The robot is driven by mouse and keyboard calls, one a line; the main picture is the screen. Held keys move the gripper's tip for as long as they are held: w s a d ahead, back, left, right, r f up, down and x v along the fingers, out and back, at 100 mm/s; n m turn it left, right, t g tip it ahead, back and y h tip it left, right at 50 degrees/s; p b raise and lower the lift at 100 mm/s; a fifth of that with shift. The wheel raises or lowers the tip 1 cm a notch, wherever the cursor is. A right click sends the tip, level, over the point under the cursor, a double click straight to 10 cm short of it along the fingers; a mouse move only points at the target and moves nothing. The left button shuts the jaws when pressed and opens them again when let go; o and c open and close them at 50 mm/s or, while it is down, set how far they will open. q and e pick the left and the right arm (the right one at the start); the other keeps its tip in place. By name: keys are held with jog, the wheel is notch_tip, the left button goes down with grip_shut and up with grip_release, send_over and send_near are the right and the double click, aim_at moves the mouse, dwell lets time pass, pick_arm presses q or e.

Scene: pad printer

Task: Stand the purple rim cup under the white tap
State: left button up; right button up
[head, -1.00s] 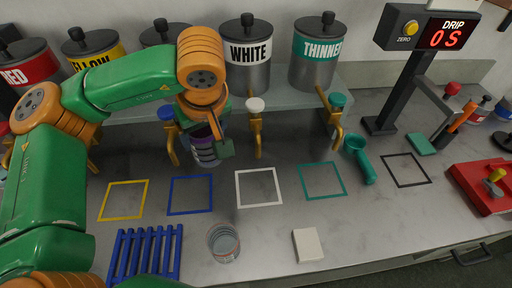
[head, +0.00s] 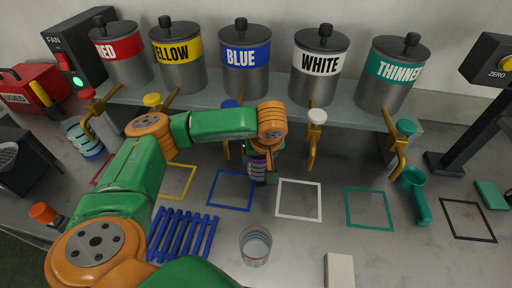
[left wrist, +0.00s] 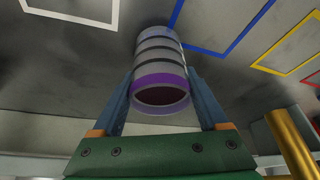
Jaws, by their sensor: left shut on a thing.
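The purple rim cup (head: 258,166) is a grey banded cup, held by my left gripper (head: 268,152) in front of the tap row. In the left wrist view the cup (left wrist: 160,66) sits between the two fingers (left wrist: 160,92), its purple rim towards the camera and its dark inside showing. The white tap (head: 314,142), brass with a white knob, is to the right of the gripper, below the WHITE tank. The white square outline (head: 299,214) lies on the counter in front of it. The cup is left of this tap, near the gap between the blue and white squares. My right gripper is not in view.
The blue (head: 231,208), yellow and teal (head: 369,226) squares flank the white one. A clear cup (head: 255,246), a blue rack (head: 184,235) and a pale block (head: 339,271) stand nearer. A teal scoop (head: 418,195) lies right. The white square is empty.

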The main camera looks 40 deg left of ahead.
pick_arm(q)
jog(key=w+a, duration=0.1)
jog(key=w+a+p, duration=0.1)
jog(key=shift+w+a+r, duration=0.1)
jog(key=shift+w+a, duration=0.1)
jog(key=shift+a, duration=0.2)
jog(key=shift+f, duration=0.55)
jog(key=shift+d+f, duration=0.1)
jog(key=shift+f, duration=0.3)
jog(key=o, duration=1.3)
jog(key=shift+r, duration=0.1)
